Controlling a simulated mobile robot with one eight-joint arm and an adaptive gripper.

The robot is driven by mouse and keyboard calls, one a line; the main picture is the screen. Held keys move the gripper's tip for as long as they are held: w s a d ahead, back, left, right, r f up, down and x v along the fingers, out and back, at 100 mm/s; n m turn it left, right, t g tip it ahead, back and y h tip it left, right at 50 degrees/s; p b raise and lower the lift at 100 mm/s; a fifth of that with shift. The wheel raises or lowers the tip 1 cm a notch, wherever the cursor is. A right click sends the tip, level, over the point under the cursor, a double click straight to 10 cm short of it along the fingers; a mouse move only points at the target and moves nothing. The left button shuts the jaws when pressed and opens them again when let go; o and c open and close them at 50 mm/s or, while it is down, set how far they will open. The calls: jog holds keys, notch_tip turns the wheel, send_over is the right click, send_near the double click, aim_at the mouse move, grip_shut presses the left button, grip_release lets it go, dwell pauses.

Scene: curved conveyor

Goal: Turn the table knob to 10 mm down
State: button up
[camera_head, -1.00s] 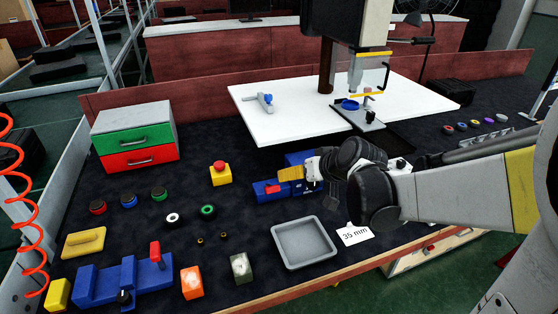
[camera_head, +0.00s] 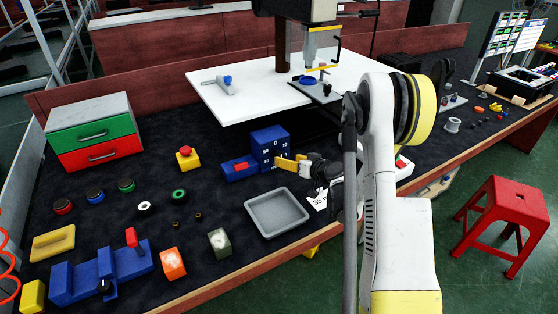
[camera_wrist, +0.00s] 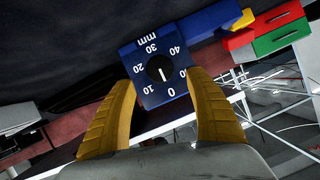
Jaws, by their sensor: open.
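The table knob is a small black dial (camera_wrist: 159,69) on the face of a blue box (camera_wrist: 146,53) marked 0 to 50 mm. Its white pointer line points near the 0 mark in the wrist view, where the scale appears upside down. In the head view the blue box (camera_head: 268,137) stands on the dark bench and the knob is hidden or too small to tell. My gripper (camera_head: 281,161) has yellow fingers just in front of the box face. In the wrist view the open fingers (camera_wrist: 164,80) lie either side of the knob, apart from it.
The white table (camera_head: 230,105) is behind the box. A grey tray (camera_head: 254,219) and a white "35 mm" card (camera_head: 318,201) lie nearby in front. A blue fixture with a red part (camera_head: 241,167) adjoins the box's left. An emergency-stop button (camera_head: 186,158) stands further left.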

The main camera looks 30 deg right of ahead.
jog(key=b+x, duration=0.1)
jog(key=x, duration=0.5)
jog(key=shift+w+a+f+b, duration=0.1)
jog(key=shift+w+b, duration=0.2)
jog(key=shift+b, duration=0.1)
jog(key=c, duration=1.2)
